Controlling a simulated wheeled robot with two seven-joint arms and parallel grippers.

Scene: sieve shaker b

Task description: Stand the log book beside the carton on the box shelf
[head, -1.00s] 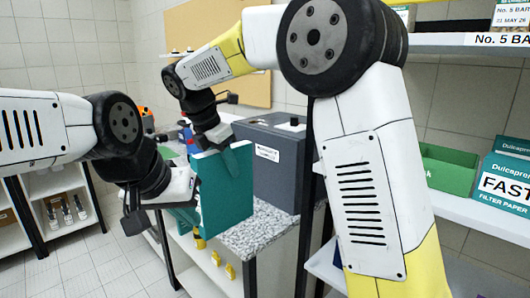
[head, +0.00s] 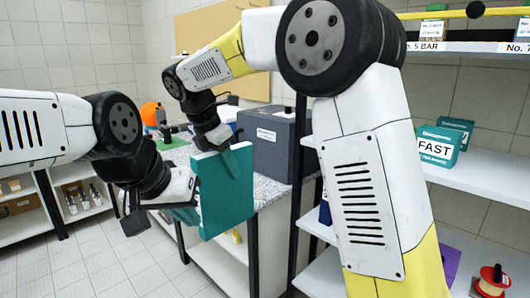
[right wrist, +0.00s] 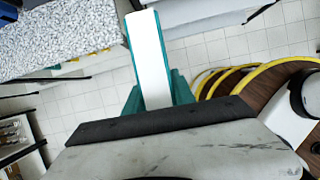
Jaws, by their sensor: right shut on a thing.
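The log book (head: 224,195) is a teal, book-shaped slab with a pale edge, held upright in the air. My right gripper (head: 213,140) is shut on its top edge. In the right wrist view, the log book (right wrist: 151,60) shows its white long edge between teal covers beyond the dark jaw edge. My left gripper (head: 188,190) is at the book's left side; the book hides its fingertips, so I cannot tell whether it grips.
A dark grey machine (head: 268,145) stands on a speckled bench behind the book. A black rack post (head: 297,190) rises between bench and shelves. My right arm covers part of the rack. The box shelf is bare right of the carton. A red spool (head: 492,280) is lower right.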

